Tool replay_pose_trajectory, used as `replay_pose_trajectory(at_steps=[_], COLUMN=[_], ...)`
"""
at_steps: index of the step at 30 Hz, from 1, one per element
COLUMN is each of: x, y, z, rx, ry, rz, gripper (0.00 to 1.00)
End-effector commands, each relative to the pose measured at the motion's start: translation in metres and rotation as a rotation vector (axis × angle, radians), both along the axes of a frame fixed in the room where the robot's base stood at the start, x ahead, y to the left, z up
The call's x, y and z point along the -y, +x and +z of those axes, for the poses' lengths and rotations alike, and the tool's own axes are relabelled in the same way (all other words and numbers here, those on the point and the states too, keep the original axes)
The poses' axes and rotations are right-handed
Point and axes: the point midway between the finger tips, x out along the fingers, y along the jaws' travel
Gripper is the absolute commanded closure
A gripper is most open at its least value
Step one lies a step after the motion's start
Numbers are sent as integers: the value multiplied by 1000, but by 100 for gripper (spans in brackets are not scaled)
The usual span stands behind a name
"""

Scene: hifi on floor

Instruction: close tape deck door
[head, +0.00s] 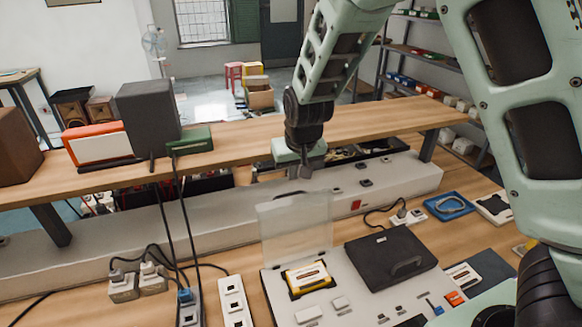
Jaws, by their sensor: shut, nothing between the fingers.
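The tape deck (355,302) is a flat light-grey unit on the workbench, at the bottom middle of the head view. Its clear door (297,228) stands open, upright at the back left of the deck. A yellow and black cassette (308,279) lies in the deck in front of the door. My gripper (305,173) is shut and empty. In the picture it is just above the door's top edge; whether it touches the door I cannot tell.
A black box-like lid (390,256) sits on the deck's right half. A raised wooden shelf (235,143) with speakers runs behind. Power strips (233,302) and cables lie left of the deck. A blue tray (449,206) is at the right.

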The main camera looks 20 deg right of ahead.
Motion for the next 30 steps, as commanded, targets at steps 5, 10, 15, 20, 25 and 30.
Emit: replay_pose_trajectory(at_steps=[5, 10, 15, 20, 25, 30], x=[1, 1, 0, 0, 0, 0], y=[10, 17, 20, 20, 20, 22], z=[-29, -46, -54, -54, -54, -53], rx=[-4, -2, -1, 0, 1, 23], ry=[0, 0, 2, 2, 2, 1], rz=[-2, 0, 1, 1, 1, 2], gripper=[100, 100, 100, 100, 100, 100])
